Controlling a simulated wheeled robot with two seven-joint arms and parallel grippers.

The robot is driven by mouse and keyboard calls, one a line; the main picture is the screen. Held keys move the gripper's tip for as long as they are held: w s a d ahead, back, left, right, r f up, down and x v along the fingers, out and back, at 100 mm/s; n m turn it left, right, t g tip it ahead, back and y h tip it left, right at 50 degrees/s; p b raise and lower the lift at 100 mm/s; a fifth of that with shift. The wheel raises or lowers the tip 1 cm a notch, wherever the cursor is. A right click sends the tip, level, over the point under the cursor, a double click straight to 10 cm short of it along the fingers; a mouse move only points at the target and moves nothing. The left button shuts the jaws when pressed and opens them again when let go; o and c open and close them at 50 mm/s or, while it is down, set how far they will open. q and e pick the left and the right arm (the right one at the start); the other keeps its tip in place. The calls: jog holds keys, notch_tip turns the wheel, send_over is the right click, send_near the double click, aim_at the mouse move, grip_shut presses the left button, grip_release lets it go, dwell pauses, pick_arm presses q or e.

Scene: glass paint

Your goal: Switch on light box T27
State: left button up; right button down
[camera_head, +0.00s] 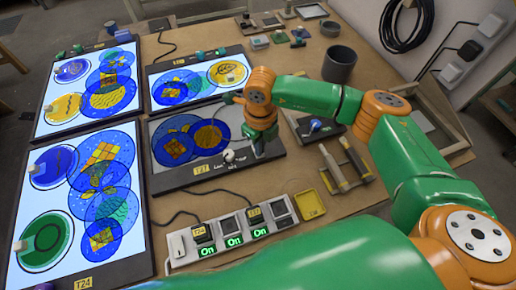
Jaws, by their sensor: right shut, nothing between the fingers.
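Light box T27 (178,178), with its yellow tag (200,169) on the front edge, lies in the middle of the table. Its panel is grey and unlit, with blue and tan painted glass circles (190,140) on it. A small pale knob (230,157) stands on its front edge. My right gripper (257,150) points down over the right end of this box, just right of the knob. It is shut and empty; I cannot tell whether it touches the box. My left gripper is not in view.
Three lit light boxes stand left and behind; the near one (150,240) is tagged T24. A power strip (178,248) with green "On" displays lies in front, beside a yellow tray (308,205). A grey pot (339,64) and wooden-handled tools (333,168) are to the right.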

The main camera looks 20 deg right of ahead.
jog(key=shift+f, duration=0.3)
jog(key=shift+s+r, duration=0.1)
notch_tip(320, 180, up, 7)
jog(key=p, duration=0.4)
dwell(0.5)
